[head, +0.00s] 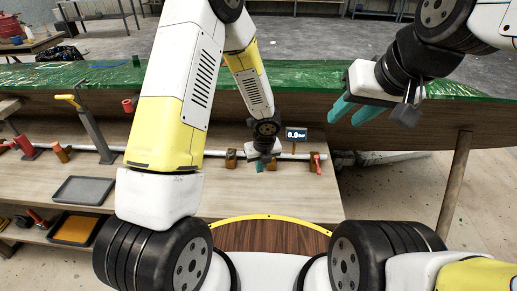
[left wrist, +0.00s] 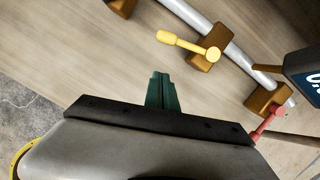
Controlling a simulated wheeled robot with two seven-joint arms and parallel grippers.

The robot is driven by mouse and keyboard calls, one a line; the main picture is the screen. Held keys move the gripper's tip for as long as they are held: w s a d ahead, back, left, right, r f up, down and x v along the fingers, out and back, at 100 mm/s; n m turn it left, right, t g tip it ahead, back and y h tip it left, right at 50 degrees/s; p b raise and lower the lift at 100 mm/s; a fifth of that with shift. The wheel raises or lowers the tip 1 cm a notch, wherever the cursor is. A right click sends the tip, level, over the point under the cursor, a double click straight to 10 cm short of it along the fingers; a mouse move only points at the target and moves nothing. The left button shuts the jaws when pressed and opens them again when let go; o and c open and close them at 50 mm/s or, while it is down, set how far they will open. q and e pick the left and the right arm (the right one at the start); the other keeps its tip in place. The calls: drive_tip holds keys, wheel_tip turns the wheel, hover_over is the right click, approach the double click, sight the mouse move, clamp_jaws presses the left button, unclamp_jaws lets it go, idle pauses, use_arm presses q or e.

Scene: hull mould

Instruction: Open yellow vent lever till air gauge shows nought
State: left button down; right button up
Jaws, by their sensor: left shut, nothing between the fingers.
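The yellow vent lever (left wrist: 184,44) shows in the left wrist view on a brown block, its handle slanting away from the pale pipe. In the head view I cannot make it out near my left gripper. My left gripper (head: 261,167) is shut and empty; its green fingertips (left wrist: 161,78) appear below the lever handle, with a visible gap between. The air gauge (head: 296,134) reads 0.0 bar; only its edge (left wrist: 304,73) shows in the left wrist view. My right gripper (head: 352,112) is open and empty, raised to the right of the gauge.
A red lever (head: 318,160) sits at the pipe's right end, near the gauge. The pale pipe (head: 221,154) runs along the bench on brown blocks. Another yellow handle (head: 68,99) tops a post at left. A grey tray (head: 83,190) lies at lower left.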

use_arm(q)
drive_tip(key=shift+s+r, duration=0.3)
drive_tip(key=shift+r, duration=0.7)
drive_tip(key=v, duration=0.8)
drive_tip(key=shift+s+a, duration=0.1)
drive_tip(key=s+a+r+n+t, duration=0.1)
drive_tip(key=s+a+r+n, duration=0.2)
drive_tip(key=a+r+n, duration=0.35)
drive_tip(key=s+a+r+n, duration=0.3)
drive_tip(key=r+n, duration=0.5)
drive_tip(key=r, duration=0.1)
drive_tip(key=s+a+r+n+t+h, duration=0.1)
drive_tip(key=s+r+n+t+h, duration=0.1)
drive_tip(key=s+r+n, duration=0.8)
drive_tip(key=s+n+h, duration=0.1)
drive_tip(key=s+n, duration=0.1)
drive_tip(key=n, duration=0.4)
drive_tip(key=shift+a+n+t, duration=0.3)
drive_tip(key=shift+n, duration=0.05)
